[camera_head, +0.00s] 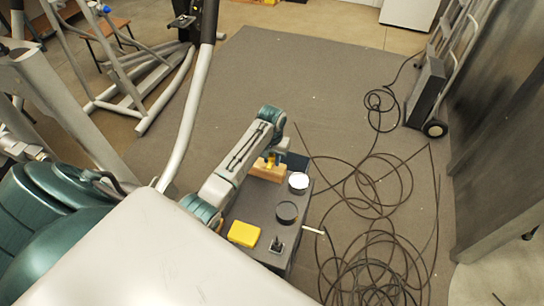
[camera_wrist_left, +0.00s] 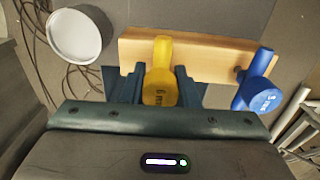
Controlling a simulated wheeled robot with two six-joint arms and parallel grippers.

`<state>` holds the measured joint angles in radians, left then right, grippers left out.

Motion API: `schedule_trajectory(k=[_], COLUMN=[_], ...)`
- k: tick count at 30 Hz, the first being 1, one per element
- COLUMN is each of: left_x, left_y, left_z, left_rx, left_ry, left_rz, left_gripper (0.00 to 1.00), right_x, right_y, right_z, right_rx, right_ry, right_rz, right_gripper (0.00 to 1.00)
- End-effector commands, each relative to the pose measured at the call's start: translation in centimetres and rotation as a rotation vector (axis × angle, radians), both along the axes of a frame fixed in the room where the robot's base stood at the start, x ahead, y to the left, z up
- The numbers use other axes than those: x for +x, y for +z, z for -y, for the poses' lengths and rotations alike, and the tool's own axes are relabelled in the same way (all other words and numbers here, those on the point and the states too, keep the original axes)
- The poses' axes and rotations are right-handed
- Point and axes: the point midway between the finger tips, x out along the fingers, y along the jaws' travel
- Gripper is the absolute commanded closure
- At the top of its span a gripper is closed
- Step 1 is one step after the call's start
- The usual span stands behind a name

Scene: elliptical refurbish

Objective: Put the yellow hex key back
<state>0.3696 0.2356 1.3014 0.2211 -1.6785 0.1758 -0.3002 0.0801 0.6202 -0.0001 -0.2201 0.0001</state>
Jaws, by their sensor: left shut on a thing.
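The yellow hex key (camera_wrist_left: 160,75) is between the fingers of my left gripper (camera_wrist_left: 158,88), which is shut on its handle. In the head view the yellow key (camera_head: 270,162) is a small yellow spot by my left gripper (camera_head: 275,160). A wooden block (camera_wrist_left: 215,55) lies just beyond the key in the wrist view, and it also shows in the head view (camera_head: 266,172). The key's handle overlaps the block; its shaft is hidden, so I cannot tell whether it sits in a hole. A blue hex key (camera_wrist_left: 258,85) is at the block's right end. My right gripper is not in view.
The dark cart top (camera_head: 262,207) holds a white round container (camera_head: 299,182), a dark round container (camera_head: 287,212), a yellow box (camera_head: 243,233) and a small dark item (camera_head: 277,245). Black cable (camera_head: 370,190) lies coiled on the floor to the right.

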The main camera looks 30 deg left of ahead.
Motion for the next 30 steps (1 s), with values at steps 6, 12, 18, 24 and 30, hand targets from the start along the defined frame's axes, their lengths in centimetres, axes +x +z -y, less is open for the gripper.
schedule_trajectory(k=[6, 12, 18, 24, 30], left_x=[0.0, 0.0, 0.0, 0.1, 0.1], left_y=[0.0, 0.0, 0.2, 2.5, 6.6], left_z=[0.0, 0.0, 0.0, -0.1, 0.0], left_rx=[0.0, 0.0, 0.0, 0.001, 0.001], left_ry=[0.0, 0.0, 0.0, -0.001, -0.001], left_rz=[0.0, 0.0, 0.001, 0.006, 0.005], left_gripper=[0.63, 0.47, 0.47, 0.47, 0.47], right_x=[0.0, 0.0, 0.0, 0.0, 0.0], right_y=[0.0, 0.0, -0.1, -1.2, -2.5], right_z=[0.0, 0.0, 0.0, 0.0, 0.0], right_rx=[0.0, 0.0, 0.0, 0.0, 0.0], right_ry=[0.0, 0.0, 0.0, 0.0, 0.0], right_rz=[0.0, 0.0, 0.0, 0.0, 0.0], right_gripper=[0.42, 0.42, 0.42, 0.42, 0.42])
